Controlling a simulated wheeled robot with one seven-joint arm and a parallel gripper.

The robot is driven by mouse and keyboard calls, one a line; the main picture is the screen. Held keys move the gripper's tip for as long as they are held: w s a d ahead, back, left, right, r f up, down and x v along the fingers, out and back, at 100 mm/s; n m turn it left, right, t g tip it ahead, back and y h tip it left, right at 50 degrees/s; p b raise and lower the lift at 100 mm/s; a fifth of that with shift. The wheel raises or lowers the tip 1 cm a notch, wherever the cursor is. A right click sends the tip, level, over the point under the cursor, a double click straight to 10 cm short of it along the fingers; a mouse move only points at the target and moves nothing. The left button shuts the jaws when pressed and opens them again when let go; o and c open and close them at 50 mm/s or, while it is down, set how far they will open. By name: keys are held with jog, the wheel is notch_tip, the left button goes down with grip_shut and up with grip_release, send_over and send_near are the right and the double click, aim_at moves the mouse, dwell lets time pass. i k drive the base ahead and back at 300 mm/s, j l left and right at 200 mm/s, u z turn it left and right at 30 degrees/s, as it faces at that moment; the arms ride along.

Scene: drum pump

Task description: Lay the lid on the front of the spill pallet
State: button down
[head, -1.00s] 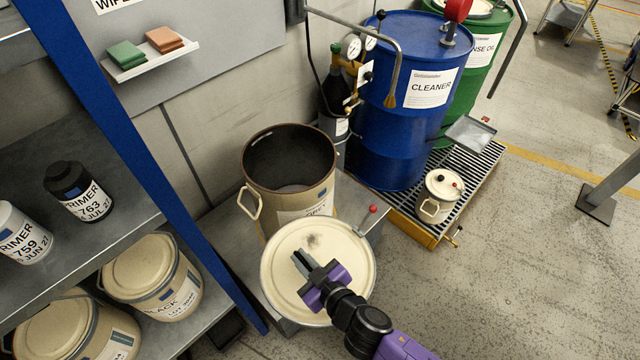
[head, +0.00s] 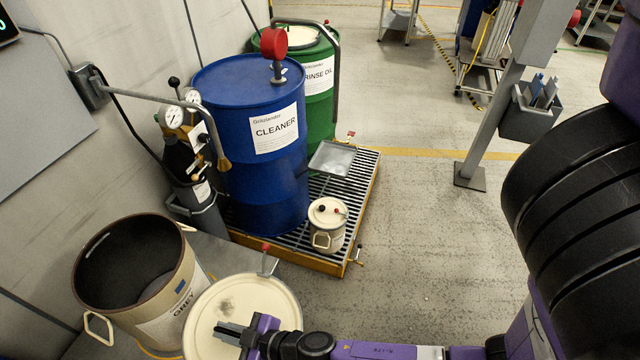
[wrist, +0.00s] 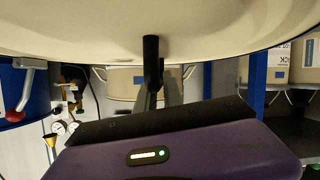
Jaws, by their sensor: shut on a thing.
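The lid (head: 255,297) is a round cream disc with a dark smudge near its middle. My gripper (head: 238,333) is shut on the lid, which is held at the bottom of the head view, in front of the open grey-paint drum (head: 172,295). In the wrist view the lid (wrist: 200,22) fills the top, with my gripper (wrist: 150,75) below it; the exact grip point is hidden. The spill pallet (head: 355,205) has a black slatted grate and a yellow-orange frame. It lies beyond the lid, apart from it.
A small cream can (head: 327,226) stands on the pallet's front part. A grey tray (head: 332,158) sits over the grate. A gas bottle (head: 190,160) stands left. Floor right of the pallet is clear.

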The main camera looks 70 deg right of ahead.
aim_at(341, 192)
jog(key=k+l, duration=0.1)
jog(key=l, duration=0.4)
jog(key=k+l+u, duration=0.1)
jog(key=l, duration=0.45)
jog(key=k+l, duration=0.15)
jog(key=l, duration=0.35)
jog(key=k+l+u, duration=0.1)
jog(key=l, duration=0.4)
jog(key=k+l+u, duration=0.1)
jog(key=l, duration=0.4)
jog(key=k+l, duration=0.25)
jog(key=l, duration=0.25)
jog(key=k+l+u, duration=0.1)
jog(key=l, duration=0.4)
jog(key=k+l, duration=0.2)
jog(key=l, duration=0.3)
